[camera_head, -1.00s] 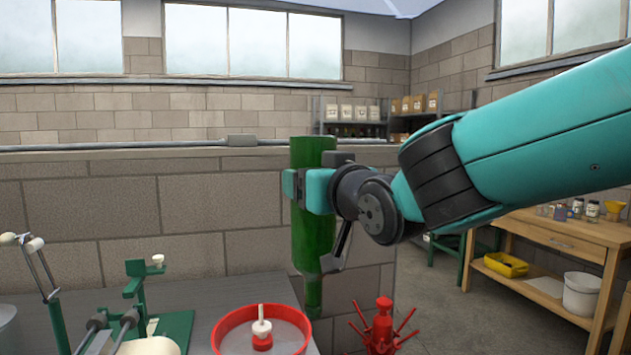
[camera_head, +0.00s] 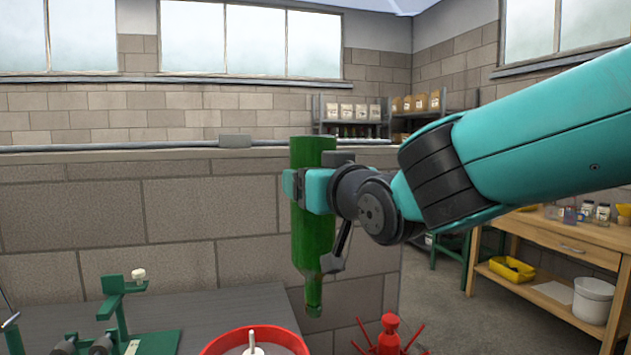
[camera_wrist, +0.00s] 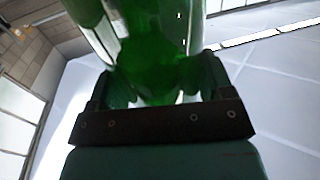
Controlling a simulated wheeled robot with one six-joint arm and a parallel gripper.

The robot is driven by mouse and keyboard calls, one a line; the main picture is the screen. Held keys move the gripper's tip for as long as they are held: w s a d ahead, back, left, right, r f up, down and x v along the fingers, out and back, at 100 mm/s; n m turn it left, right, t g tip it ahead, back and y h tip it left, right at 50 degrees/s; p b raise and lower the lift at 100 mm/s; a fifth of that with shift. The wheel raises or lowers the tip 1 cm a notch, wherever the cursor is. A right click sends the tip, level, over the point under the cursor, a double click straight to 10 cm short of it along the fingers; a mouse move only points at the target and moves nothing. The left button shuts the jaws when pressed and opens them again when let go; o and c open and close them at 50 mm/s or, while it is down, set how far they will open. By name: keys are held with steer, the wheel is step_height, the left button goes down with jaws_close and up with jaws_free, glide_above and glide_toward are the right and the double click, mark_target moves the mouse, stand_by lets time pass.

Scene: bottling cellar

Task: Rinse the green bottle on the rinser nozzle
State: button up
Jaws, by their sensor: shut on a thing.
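The green bottle (camera_head: 318,240) hangs upside down in the head view, its neck pointing down. My gripper (camera_head: 305,190) is shut around the bottle's body and holds it in the air. The wrist view shows the bottle (camera_wrist: 160,65) between the fingers of my gripper (camera_wrist: 155,90). The rinser, a red round basin (camera_head: 213,345) with a white nozzle (camera_head: 252,340) in its middle, stands below and to the left of the bottle's mouth. The bottle is apart from the nozzle. The basin's lower part is cut off by the frame edge.
A red spiked stand (camera_head: 389,335) is right of the basin, near the bottle's lower right. A green bench device (camera_head: 112,300) stands at left on the grey bench (camera_head: 230,300). A block wall (camera_head: 130,220) rises behind. A wooden table (camera_head: 560,240) is at right.

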steer(key=shift+a, duration=0.1)
steer(key=a+b, duration=0.1)
steer(key=a, duration=0.9)
steer(key=shift+a+b, duration=0.3)
steer(key=shift+a, duration=0.05)
stand_by(0.7)
steer(key=shift+f+b, duration=1.4)
steer(key=shift+b, duration=0.05)
steer(key=shift+f+b, duration=1.95)
steer(key=shift+b, duration=0.1)
steer(key=shift+f, duration=0.15)
steer(key=shift+f+b, duration=0.3)
steer(key=shift+b, duration=0.25)
